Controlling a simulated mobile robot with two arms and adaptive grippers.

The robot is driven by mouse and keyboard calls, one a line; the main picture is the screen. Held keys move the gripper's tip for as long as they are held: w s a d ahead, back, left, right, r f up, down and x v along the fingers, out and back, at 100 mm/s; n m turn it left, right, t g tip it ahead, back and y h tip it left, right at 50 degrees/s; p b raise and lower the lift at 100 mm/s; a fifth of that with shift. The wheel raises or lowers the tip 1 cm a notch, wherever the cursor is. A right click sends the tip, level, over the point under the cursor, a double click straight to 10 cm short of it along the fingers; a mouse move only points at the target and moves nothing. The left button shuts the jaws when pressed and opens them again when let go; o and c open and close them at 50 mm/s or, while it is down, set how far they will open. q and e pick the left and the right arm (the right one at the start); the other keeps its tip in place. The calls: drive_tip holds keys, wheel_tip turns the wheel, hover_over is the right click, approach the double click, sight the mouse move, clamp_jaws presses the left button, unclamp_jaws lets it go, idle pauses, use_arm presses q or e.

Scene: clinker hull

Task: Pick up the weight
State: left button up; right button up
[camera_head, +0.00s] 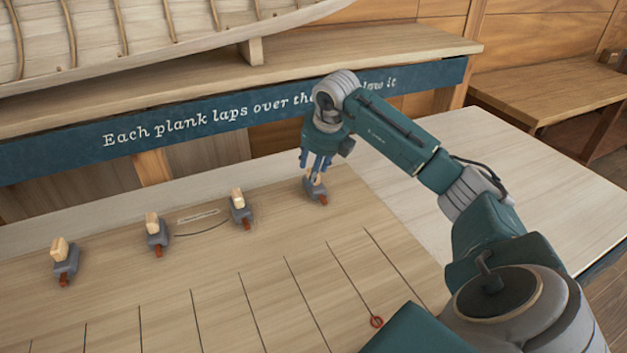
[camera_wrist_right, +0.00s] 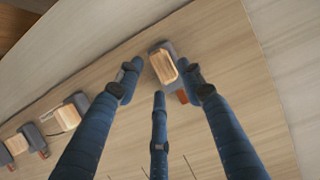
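Several weights lie in a row on the wooden board, each a grey block with a pale wooden grip and a reddish-brown tip. The rightmost weight (camera_head: 316,194) is directly below my right gripper (camera_head: 317,172). In the right wrist view, this weight (camera_wrist_right: 165,64) shows between the spread blue fingers of the right gripper (camera_wrist_right: 162,84). The fingers look apart from one another, and I cannot tell whether any touches the weight. The other weights are to the left: one near (camera_head: 241,210), one farther along (camera_head: 157,234), and one at far left (camera_head: 65,262). My left gripper is out of view.
A thin dark curve runs between two weights. Behind stands a bench with a lettered blue panel (camera_head: 200,125) under a planked hull (camera_head: 120,35). Pale tabletop (camera_head: 500,165) lies clear at right.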

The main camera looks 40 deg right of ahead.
drive_tip(key=shift+w+f, duration=0.2)
drive_tip(key=shift+f, duration=0.3)
drive_tip(key=shift+w+d+f, duration=0.2)
drive_tip(key=shift+f, duration=0.3)
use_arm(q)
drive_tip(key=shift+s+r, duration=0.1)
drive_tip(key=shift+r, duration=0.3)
use_arm(e)
clamp_jaws()
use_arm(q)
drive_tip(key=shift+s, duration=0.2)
use_arm(e)
drive_tip(key=shift+w+r, duration=0.1)
drive_tip(key=shift+r, duration=0.05)
drive_tip(key=shift+r, duration=0.1)
drive_tip(key=shift+r, duration=0.2)
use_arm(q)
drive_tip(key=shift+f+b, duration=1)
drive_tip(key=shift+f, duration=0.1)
use_arm(e)
wheel_tip(320, 180, up, 19)
drive_tip(key=shift+r, duration=0.15)
